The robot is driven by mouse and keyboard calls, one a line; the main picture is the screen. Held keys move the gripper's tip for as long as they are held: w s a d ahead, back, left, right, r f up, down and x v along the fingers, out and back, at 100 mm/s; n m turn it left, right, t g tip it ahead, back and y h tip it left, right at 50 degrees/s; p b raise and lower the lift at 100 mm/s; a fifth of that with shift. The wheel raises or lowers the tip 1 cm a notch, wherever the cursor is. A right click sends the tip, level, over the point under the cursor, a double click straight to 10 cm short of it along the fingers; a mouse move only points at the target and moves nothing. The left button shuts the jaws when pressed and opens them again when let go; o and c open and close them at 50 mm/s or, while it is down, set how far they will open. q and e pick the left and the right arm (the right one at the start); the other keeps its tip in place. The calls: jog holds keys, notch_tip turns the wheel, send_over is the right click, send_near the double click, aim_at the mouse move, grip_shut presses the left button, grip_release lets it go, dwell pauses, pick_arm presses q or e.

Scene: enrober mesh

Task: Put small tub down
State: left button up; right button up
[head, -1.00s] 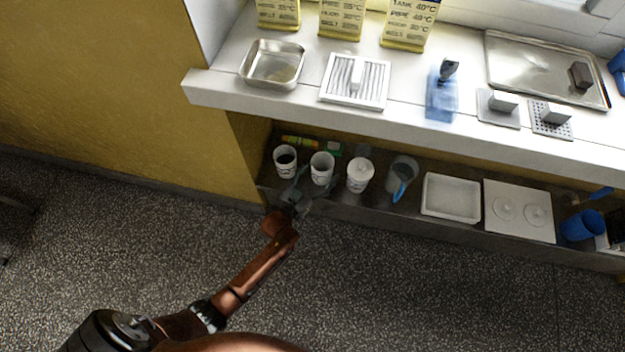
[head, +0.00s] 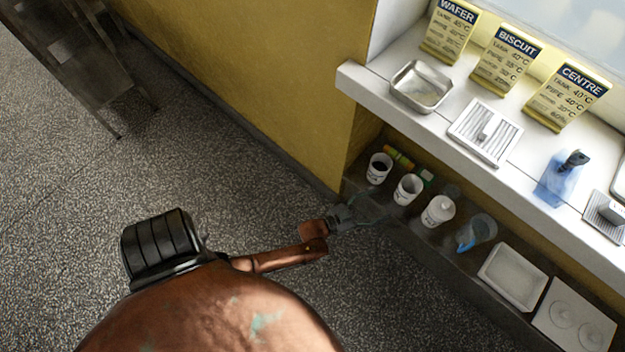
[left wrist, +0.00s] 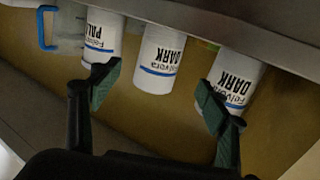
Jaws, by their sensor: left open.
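Three small white tubs stand upright in a row on the low shelf in the head view: a left tub (head: 379,168) with dark contents, a middle tub (head: 408,189) and a right tub (head: 438,211) with a white top. In the left wrist view, which is upside down, two tubs read DARK, the middle one (left wrist: 160,58) and the right one (left wrist: 232,82); the left one (left wrist: 102,38) reads PALE. My left gripper (head: 360,214) is open and empty in front of the shelf. In the left wrist view its fingers (left wrist: 158,96) are apart, with the middle tub beyond them. My right gripper is out of view.
A clear jug (head: 480,229) with a blue handle, a white tray (head: 513,277) and a white lidded box (head: 572,318) share the low shelf (head: 420,250). The white counter (head: 440,112) overhangs it. The floor in front is clear.

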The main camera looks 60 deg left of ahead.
pick_arm(q)
jog(key=s+d+f+g, duration=0.1)
jog(key=s+f+g, duration=0.25)
jog(key=s, duration=0.55)
jog(key=s+d+f+g, duration=0.2)
jog(key=s+f+g, duration=0.15)
jog(key=s, duration=0.45)
jog(key=s+r+g, duration=0.1)
jog(key=s+g, duration=0.2)
jog(key=s, duration=0.9)
jog(key=s+r+n+g, duration=0.1)
jog(key=s+r+g, duration=0.1)
jog(key=s, duration=1.1)
jog(key=shift+s+d+g, duration=0.2)
jog(key=shift+g, duration=0.6)
jog(key=shift+c, duration=0.5)
